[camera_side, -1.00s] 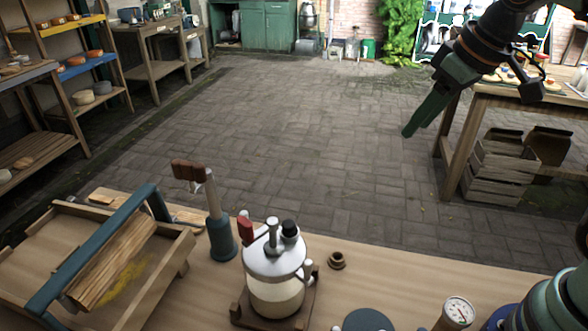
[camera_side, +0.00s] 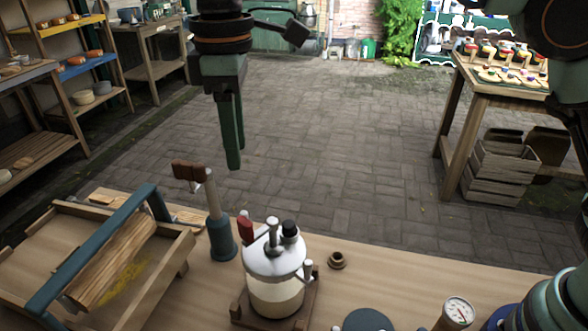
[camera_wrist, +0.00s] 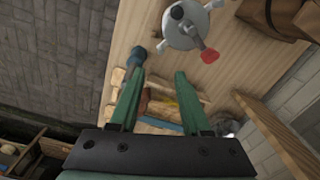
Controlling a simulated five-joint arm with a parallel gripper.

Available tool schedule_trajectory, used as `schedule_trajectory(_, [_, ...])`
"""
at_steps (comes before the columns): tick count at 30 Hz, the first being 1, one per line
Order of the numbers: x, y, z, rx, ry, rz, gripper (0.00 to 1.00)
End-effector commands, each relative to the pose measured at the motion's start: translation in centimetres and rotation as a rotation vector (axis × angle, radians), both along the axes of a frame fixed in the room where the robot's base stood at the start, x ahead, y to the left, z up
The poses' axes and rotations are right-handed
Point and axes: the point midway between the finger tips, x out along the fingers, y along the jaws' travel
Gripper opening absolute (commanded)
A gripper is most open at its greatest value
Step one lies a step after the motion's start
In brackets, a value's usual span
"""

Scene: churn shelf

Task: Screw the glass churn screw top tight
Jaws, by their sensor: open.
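The glass churn (camera_side: 275,293) stands upright on a wooden base on the table, with cream-coloured contents low in its jar. Its pale metal screw top (camera_side: 268,262) sits on the jar and carries a red-handled crank and a black knob. In the wrist view the screw top (camera_wrist: 183,30) shows from above near the upper edge, beyond the fingertips. My gripper (camera_side: 232,165) points down, high above the table behind the churn and a little to its left. In the wrist view my gripper (camera_wrist: 160,75) has its two fingers apart with nothing held between them.
A blue-based tool with a wooden handle (camera_side: 221,238) stands just left of the churn. A wooden tray frame with a blue bar (camera_side: 90,250) lies farther left. A small brown ring (camera_side: 337,261), a dark disc (camera_side: 367,320) and a dial gauge (camera_side: 458,311) are to the right.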

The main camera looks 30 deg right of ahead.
Motion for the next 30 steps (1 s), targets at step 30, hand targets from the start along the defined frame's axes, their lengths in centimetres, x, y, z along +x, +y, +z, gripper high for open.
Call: schedule_trajectory(30, [0.0, 0.2, -12.2, -0.002, 0.002, 0.006, 0.47])
